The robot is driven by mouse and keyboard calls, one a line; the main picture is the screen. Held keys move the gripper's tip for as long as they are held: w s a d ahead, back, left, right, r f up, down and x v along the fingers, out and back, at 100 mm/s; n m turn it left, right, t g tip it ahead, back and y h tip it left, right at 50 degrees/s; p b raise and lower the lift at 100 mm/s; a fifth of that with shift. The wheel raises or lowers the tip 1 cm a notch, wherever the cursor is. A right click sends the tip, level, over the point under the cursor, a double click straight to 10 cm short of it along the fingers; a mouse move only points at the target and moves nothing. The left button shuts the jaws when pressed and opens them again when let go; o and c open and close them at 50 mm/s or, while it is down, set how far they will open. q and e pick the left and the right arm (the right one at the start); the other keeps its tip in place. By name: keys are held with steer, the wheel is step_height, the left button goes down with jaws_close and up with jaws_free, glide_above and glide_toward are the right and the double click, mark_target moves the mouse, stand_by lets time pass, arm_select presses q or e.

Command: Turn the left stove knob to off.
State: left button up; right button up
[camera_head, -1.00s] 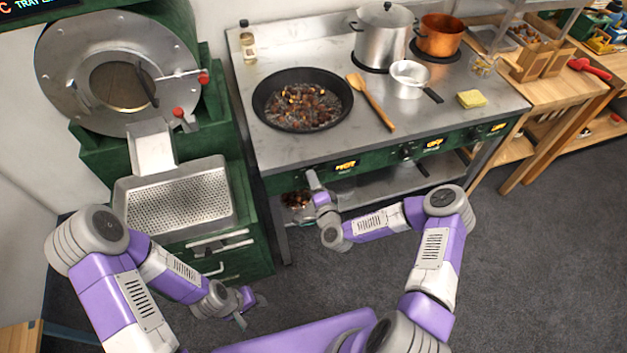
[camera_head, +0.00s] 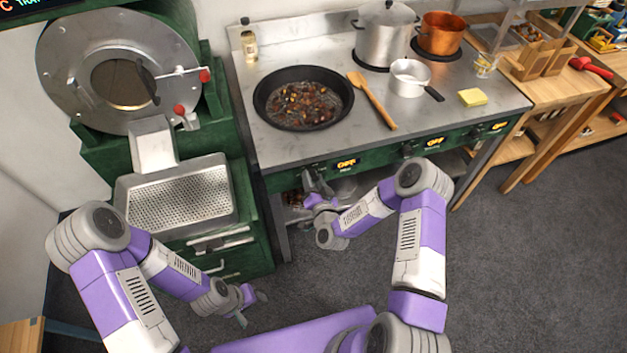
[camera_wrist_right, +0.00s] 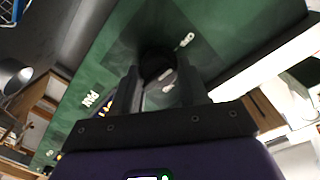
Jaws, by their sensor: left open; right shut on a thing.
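The left stove knob (camera_wrist_right: 155,62) is a dark round knob on the stove's green front panel. My right gripper (camera_wrist_right: 158,88) is shut on it in the right wrist view, one finger on either side. In the head view, my right gripper (camera_head: 313,183) reaches up to the panel's left part and hides most of the knob. My left gripper (camera_head: 250,304) is open and empty, low over the floor in front of the green machine.
A black pan (camera_head: 303,97) of chestnuts sits on the stove, with a wooden spatula (camera_head: 371,101), small saucepan (camera_head: 408,78), steel pot (camera_head: 384,38) and copper pot (camera_head: 440,34). The green machine with a perforated tray (camera_head: 180,198) stands left. Floor at the right is clear.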

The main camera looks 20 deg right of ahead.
steer(key=shift+n, duration=0.3)
stand_by(0.4)
steer(key=o, duration=1.1)
steer(key=shift+c, duration=0.2)
steer(key=s+p, duration=0.1)
steer(key=s, duration=0.6)
steer(key=shift+s+r, duration=0.25)
